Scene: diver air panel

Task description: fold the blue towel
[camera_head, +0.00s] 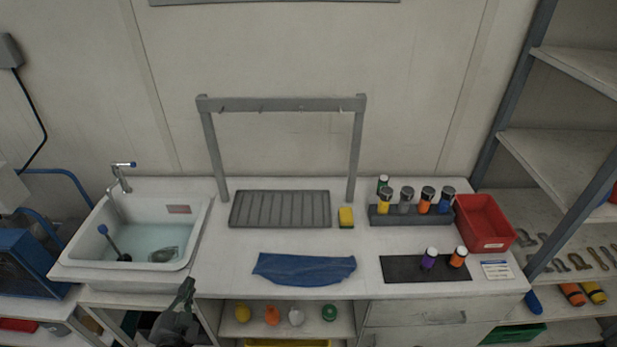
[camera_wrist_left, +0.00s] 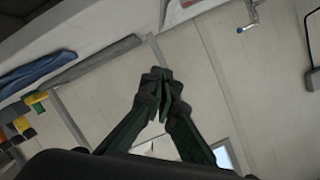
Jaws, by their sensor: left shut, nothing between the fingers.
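The blue towel (camera_head: 304,269) lies on the white counter near its front edge, in front of the grey ribbed rack. It is a wide, low strip with an uneven outline; I cannot tell whether it has layers. It also shows in the left wrist view (camera_wrist_left: 38,72) at the upper left, away from the fingers. My left gripper (camera_head: 188,288) is at the lower left, in front of the counter below the sink and left of the towel, apart from it. Its fingers (camera_wrist_left: 160,75) meet in the left wrist view, empty. My right gripper is not in view.
A sink (camera_head: 137,237) with water is at left. Behind the towel are a ribbed rack (camera_head: 280,209) under a hook frame (camera_head: 281,104) and a sponge (camera_head: 346,217). At right are a bottle holder (camera_head: 411,217), a black mat (camera_head: 400,269) with two bottles and a red bin (camera_head: 486,224).

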